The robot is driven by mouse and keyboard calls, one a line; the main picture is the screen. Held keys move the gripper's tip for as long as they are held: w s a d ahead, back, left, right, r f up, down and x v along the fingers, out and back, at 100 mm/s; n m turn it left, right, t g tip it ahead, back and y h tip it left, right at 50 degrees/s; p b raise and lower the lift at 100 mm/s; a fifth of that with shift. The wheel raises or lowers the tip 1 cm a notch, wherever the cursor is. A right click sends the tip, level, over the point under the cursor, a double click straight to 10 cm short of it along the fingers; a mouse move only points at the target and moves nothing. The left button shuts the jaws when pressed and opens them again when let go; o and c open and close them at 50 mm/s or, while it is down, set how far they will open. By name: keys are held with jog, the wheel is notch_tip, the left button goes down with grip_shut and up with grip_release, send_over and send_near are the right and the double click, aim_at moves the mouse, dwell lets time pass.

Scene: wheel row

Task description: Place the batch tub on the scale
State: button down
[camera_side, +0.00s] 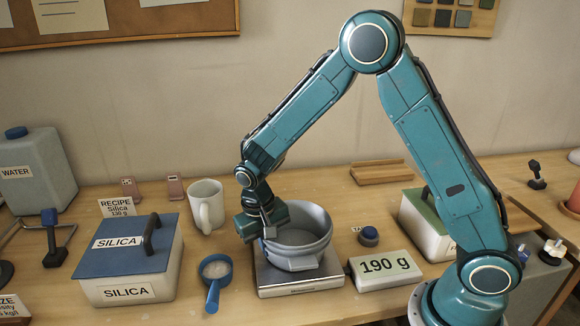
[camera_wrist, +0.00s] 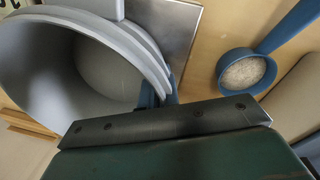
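The batch tub (camera_side: 305,255), a round grey bowl, is over the plate of the scale (camera_side: 300,288) in the side view, upright and apparently resting on it. The scale's display (camera_side: 386,265) reads 190 g. My gripper (camera_side: 268,232) is at the tub's left rim. In the wrist view the tub (camera_wrist: 75,60) fills the upper left, and blue fingers of my gripper (camera_wrist: 160,92) sit close on both sides of its wall, apparently shut on it. Part of the scale plate (camera_wrist: 165,25) shows behind the tub. The tub's left side is hidden by my gripper in the side view.
A blue scoop (camera_side: 215,272) with pale powder lies left of the scale; it also shows in the wrist view (camera_wrist: 245,70). The silica box (camera_side: 130,260), a white mug (camera_side: 206,205) and a water canister (camera_side: 38,170) stand left. A round blue-topped button (camera_side: 369,236) stands behind the display.

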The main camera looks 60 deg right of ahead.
jog(key=c, duration=1.6)
grip_release()
jog(key=shift+f, duration=0.1)
jog(key=shift+c, duration=0.2)
notch_tip(320, 180, up, 12)
jog(key=a, duration=0.1)
jog(key=shift+w+a, duration=0.2)
jog(key=shift+w, duration=0.1)
